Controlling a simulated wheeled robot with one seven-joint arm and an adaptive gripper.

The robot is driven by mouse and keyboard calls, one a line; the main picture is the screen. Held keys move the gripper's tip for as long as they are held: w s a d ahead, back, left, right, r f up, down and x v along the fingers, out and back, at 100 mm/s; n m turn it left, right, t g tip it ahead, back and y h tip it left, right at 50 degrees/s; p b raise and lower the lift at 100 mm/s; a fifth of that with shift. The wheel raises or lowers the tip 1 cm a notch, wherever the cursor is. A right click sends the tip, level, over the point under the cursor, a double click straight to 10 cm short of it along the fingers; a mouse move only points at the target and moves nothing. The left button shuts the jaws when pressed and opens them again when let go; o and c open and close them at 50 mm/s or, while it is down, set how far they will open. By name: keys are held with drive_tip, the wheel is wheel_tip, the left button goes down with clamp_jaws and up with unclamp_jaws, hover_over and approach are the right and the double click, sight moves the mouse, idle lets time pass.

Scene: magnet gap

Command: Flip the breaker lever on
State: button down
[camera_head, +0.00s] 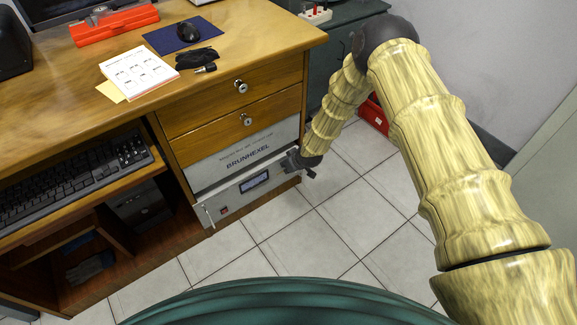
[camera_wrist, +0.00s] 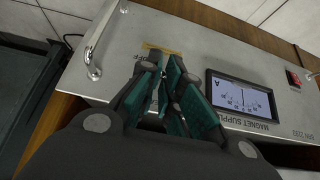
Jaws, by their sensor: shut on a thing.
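The magnet supply (camera_head: 237,195) is a light grey front panel low in the wooden desk; its panel (camera_wrist: 215,50) fills much of the wrist view, upside down. My gripper (camera_head: 299,162) is at the panel's right end in the head view. In the wrist view my gripper (camera_wrist: 171,86) has its green-padded fingers closed together against the panel, beside a yellow label (camera_wrist: 158,52) with partly covered lettering that seems to read OFF. The fingers are shut on the breaker lever, which they almost wholly hide; I cannot tell its position.
A lit meter (camera_wrist: 241,100) and a red switch (camera_wrist: 293,78) sit on the panel beside my fingers. A metal handle (camera_wrist: 101,46) stands out near the panel's end. A grey BRUNHEXEL unit (camera_head: 246,155) is above. Tiled floor (camera_head: 290,235) in front is clear.

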drive_tip(key=shift+d+f, duration=0.1)
drive_tip(key=shift+d, duration=0.1)
drive_tip(key=c, duration=1.5)
unclamp_jaws()
drive_tip(key=shift+a, duration=0.15)
drive_tip(key=v, duration=1.2)
